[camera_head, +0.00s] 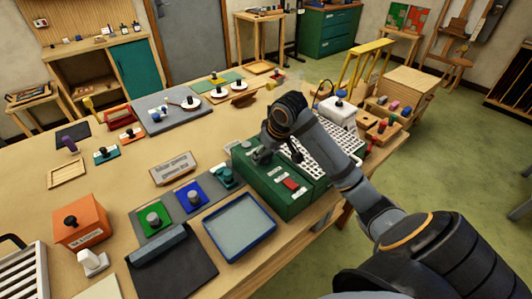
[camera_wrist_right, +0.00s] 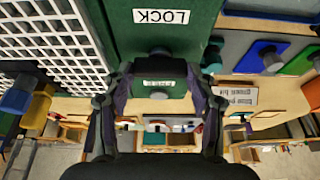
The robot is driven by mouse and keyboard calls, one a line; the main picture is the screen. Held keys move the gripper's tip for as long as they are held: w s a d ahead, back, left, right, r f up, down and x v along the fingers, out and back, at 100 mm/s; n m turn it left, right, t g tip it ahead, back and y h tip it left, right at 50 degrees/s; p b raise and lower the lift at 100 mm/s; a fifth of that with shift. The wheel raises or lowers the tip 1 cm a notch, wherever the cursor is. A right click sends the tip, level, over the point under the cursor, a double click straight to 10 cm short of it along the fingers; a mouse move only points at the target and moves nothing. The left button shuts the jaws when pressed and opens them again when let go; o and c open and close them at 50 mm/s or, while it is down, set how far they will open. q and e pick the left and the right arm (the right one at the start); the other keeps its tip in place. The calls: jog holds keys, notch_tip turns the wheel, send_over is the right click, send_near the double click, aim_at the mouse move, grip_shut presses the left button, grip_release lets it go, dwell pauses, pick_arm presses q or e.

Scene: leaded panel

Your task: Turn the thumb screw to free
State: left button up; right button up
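A green box (camera_head: 285,201) stands near the table's right edge, with white labels and a red part (camera_head: 291,184) on top. My right gripper (camera_head: 263,154) is over its far left part and hides much of what lies beneath. In the wrist view a white label (camera_wrist_right: 161,17) on the green top reads LOCK. A dark knob (camera_wrist_right: 160,51), perhaps the thumb screw, shows beyond a smaller label (camera_wrist_right: 158,83) whose text I cannot read. My right gripper's fingers (camera_wrist_right: 160,78) are apart on either side of this area; contact cannot be told. My left gripper is not in view.
A white grid rack (camera_head: 335,152) stands just right of the box. A blue-rimmed tray (camera_head: 269,228) is in front, and coloured mats with knobs, including a green one (camera_head: 137,224), lie to the left. An orange box (camera_head: 83,228) stands farther left. The table's middle has free room.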

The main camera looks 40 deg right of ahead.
jog(key=c, duration=0.3)
jog(key=shift+r+p, duration=0.15)
jog(key=shift+p, duration=0.35)
jog(key=shift+c, duration=0.2)
jog(key=m+h+p, duration=0.1)
jog(key=m+p, duration=0.2)
jog(key=p, duration=0.1)
jog(key=m+g+h+p, duration=0.1)
jog(key=m+p, duration=0.3)
jog(key=p, duration=0.1)
jog(key=m+h+p, duration=0.1)
jog(key=m+p, duration=0.3)
jog(key=p, duration=0.1)
jog(key=shift+w+a+r+g+h, duration=0.15)
jog(key=shift+a+g+h, duration=0.2)
jog(key=shift+g+h, duration=0.05)
jog(key=m+p, duration=0.1)
jog(key=m, duration=0.1)
jog(key=shift+w+m+g+h+p, duration=0.1)
jog(key=shift+m+g+h+p, duration=0.2)
jog(key=shift+g+h+p, duration=0.1)
jog(key=shift+w+f+m+g, duration=0.15)
jog(key=shift+m+g, duration=0.15)
jog(key=shift+m, duration=0.6)
jog(key=shift+s+f+m+g, duration=0.1)
jog(key=shift+m+g, duration=0.2)
jog(key=shift+m, duration=0.6)
jog(key=o, duration=1.2)
jog(key=shift+c, duration=0.2)
